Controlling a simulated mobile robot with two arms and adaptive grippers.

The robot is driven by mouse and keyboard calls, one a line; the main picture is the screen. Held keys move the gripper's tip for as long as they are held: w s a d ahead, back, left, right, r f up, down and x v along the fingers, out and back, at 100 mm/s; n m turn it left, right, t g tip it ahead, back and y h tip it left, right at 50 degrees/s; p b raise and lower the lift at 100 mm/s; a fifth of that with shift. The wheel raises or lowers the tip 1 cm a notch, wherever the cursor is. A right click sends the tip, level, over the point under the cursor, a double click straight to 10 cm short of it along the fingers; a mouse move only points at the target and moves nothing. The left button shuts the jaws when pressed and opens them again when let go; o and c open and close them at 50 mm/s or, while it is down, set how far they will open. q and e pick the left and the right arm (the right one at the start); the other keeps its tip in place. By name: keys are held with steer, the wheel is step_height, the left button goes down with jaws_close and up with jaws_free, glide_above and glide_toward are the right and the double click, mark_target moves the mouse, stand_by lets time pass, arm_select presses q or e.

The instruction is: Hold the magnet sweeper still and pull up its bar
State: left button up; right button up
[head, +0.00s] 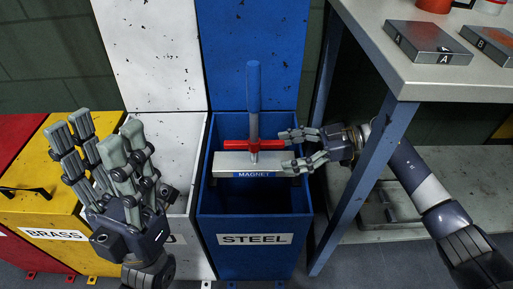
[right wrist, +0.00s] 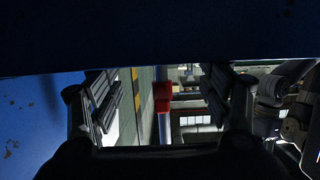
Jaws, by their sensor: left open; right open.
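The magnet sweeper (head: 232,163) sits within the mouth of the blue bin marked STEEL (head: 253,262). It has a silver block labelled MAGNET, a red crossbar (head: 234,145) above the block, and an upright blue handle (head: 253,85). My right gripper (head: 290,150) is open at the right end of the sweeper, its fingers pointing left near the block and crossbar. In the right wrist view, a red part (right wrist: 162,97) shows between the open fingers (right wrist: 158,103); whether they touch it I cannot tell. My left gripper (head: 104,150) is open and empty, left of the sweeper, fingers pointing up.
A yellow bin marked BRASS (head: 52,234) and a white bin (head: 192,130) stand left of the blue bin. A workbench (head: 440,80) is at right, its blue-grey leg (head: 362,180) close to my right arm. Flat parts marked A (head: 428,42) and B (head: 495,43) lie on it.

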mark_target(258, 159)
steer(key=x, duration=0.7)
steer(key=shift+a, duration=0.1)
steer(key=shift+a+f, duration=0.3)
steer(key=shift+a, duration=0.3)
steer(key=c, duration=0.6)
steer(key=shift+c, duration=0.2)
